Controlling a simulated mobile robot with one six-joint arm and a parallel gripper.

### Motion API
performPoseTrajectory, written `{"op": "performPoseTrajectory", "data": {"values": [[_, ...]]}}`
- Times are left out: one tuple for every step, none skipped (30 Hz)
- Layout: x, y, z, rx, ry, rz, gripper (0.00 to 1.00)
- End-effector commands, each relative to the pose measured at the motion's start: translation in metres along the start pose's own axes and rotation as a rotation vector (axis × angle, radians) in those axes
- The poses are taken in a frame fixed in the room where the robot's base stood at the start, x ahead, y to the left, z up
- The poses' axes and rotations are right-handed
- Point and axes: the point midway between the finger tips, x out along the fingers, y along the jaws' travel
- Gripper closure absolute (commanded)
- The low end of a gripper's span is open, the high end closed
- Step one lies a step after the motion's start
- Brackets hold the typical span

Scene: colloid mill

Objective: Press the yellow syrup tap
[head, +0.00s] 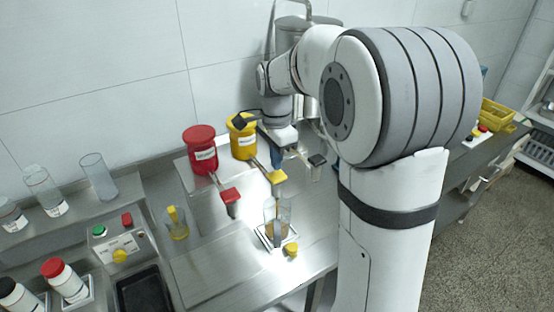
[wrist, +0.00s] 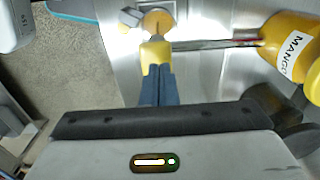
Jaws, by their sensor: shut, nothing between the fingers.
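The yellow syrup container (head: 242,140) stands on the steel shelf. It shows in the wrist view with a MANGO label (wrist: 292,48). Its long spout ends in the yellow tap (head: 277,177), which also shows in the wrist view (wrist: 154,50). My gripper (head: 277,158) has blue fingers, shut and empty, just above the tap. In the wrist view the fingertips (wrist: 158,68) overlap the tap's near edge; I cannot tell whether they touch it. A clear glass (head: 277,212) with amber contents stands below the tap; its orange contents show in the wrist view (wrist: 157,20).
A red container (head: 200,150) with a red tap (head: 230,197) stands left of the yellow one. The steel counter (head: 215,268) in front is mostly clear.

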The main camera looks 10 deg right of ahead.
Motion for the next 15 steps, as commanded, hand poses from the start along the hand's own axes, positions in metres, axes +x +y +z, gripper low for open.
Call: {"op": "performPoseTrajectory", "data": {"values": [[-0.017,-0.001,0.0,0.0,0.001,-0.005,1.0],[-0.02,-0.002,0.0,-0.001,0.002,-0.007,1.0],[-0.03,-0.002,0.0,-0.001,0.003,-0.009,1.0],[-0.037,-0.002,0.0,-0.001,0.002,-0.008,1.0],[-0.044,-0.002,0.0,-0.001,0.002,-0.007,1.0],[-0.054,-0.002,0.0,-0.001,0.002,-0.008,1.0],[-0.06,-0.002,0.0,-0.001,0.002,-0.008,1.0],[-0.067,-0.002,0.0,-0.001,0.002,-0.007,1.0],[-0.074,-0.002,0.0,-0.002,0.002,-0.008,1.0],[-0.08,-0.002,0.0,-0.002,0.002,-0.007,1.0],[-0.084,-0.001,0.0,-0.002,0.002,-0.007,1.0],[-0.09,-0.002,0.0,-0.002,0.002,-0.006,1.0],[-0.093,-0.002,0.0,-0.002,0.002,-0.006,1.0],[-0.097,-0.002,0.0,-0.002,0.001,-0.005,1.0],[-0.1,-0.002,0.0,-0.002,0.002,-0.005,1.0]]}}
